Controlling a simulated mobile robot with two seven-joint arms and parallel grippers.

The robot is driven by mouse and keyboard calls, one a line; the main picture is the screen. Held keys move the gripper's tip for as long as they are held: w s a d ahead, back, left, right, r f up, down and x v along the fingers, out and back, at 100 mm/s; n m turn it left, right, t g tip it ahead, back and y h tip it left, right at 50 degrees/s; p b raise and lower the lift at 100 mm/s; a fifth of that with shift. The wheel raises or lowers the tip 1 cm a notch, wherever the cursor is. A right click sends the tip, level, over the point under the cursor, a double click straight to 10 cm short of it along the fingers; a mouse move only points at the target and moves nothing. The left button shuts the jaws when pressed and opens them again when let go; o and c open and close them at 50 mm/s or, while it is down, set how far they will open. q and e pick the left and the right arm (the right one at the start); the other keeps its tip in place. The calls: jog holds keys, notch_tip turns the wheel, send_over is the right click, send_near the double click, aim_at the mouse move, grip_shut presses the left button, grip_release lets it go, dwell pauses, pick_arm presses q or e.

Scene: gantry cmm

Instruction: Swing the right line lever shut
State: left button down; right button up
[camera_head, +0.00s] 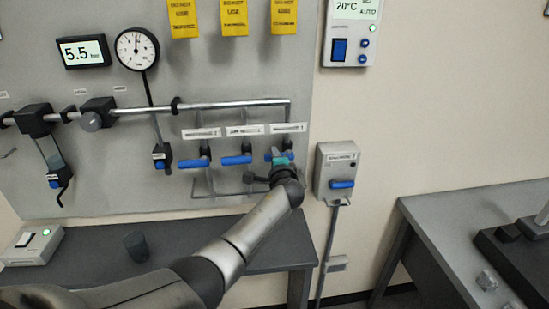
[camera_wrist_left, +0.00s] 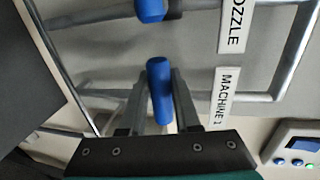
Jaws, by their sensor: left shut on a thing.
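The right line lever has a blue handle (camera_wrist_left: 160,92) and sits below the right white label (camera_head: 288,128), which reads MACHINE 1 in the left wrist view. My left gripper (camera_head: 280,160) is at this lever and covers much of it in the head view. In the left wrist view the left gripper's two fingers (camera_wrist_left: 163,98) are shut on the blue handle, one on each side. The handle lies roughly parallel to the label's text, across the vertical pipe. My right gripper is in neither view.
The middle blue lever (camera_head: 236,160) and the left blue lever (camera_head: 193,163) are close on the left, both roughly level. A grey wall box (camera_head: 337,165) with a blue handle is close on the right. A dark bench (camera_head: 265,255) stands below the panel.

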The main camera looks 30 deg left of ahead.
pick_arm(q)
jog(key=c, duration=0.6)
grip_release()
jog(key=p+v, duration=0.1)
jog(key=v, duration=1.4)
jog(key=shift+s+d, duration=0.1)
